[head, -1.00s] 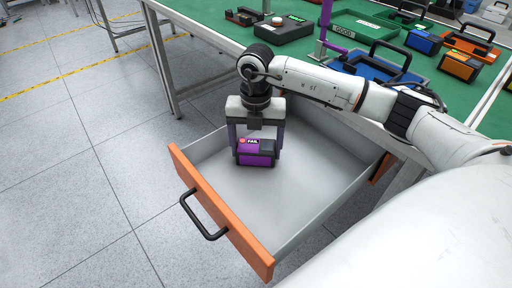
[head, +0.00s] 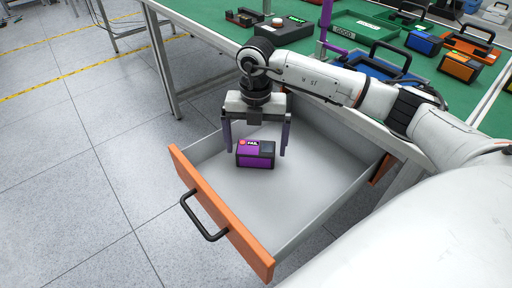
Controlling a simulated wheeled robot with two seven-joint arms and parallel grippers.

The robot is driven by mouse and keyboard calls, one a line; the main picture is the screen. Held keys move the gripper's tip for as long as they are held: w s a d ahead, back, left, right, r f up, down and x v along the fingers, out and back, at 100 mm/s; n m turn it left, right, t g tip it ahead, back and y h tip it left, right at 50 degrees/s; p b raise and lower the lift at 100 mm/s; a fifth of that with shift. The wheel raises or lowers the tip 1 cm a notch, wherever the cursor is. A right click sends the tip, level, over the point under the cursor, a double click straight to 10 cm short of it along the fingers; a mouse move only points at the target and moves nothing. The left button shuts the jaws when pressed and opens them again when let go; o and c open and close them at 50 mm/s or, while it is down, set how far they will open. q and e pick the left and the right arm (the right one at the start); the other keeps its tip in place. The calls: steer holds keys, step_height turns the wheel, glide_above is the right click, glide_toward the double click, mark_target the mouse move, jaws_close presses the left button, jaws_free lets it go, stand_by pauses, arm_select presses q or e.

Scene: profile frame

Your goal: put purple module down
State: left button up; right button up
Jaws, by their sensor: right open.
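The purple module (head: 255,154) is a small purple and dark box with a red dot and a "FAIL" label on top. It rests on the grey floor of the open drawer (head: 300,190). My right gripper (head: 255,148) is above and around the module, pointing down. Its fingers are spread wide, with a gap showing on either side of the module. My left gripper is not in view.
The drawer has an orange front (head: 222,212) with a black handle (head: 203,217) and low grey walls. The green workbench (head: 225,38) above carries a blue tray (head: 368,68), orange module (head: 459,66), blue module (head: 424,42) and a black device (head: 284,32). Tiled floor lies left.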

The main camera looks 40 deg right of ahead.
mark_target(256, 148)
step_height(256, 148, up, 10)
steer(key=shift+r+p, duration=0.15)
steer(key=shift+p, duration=0.2)
stand_by(0.4)
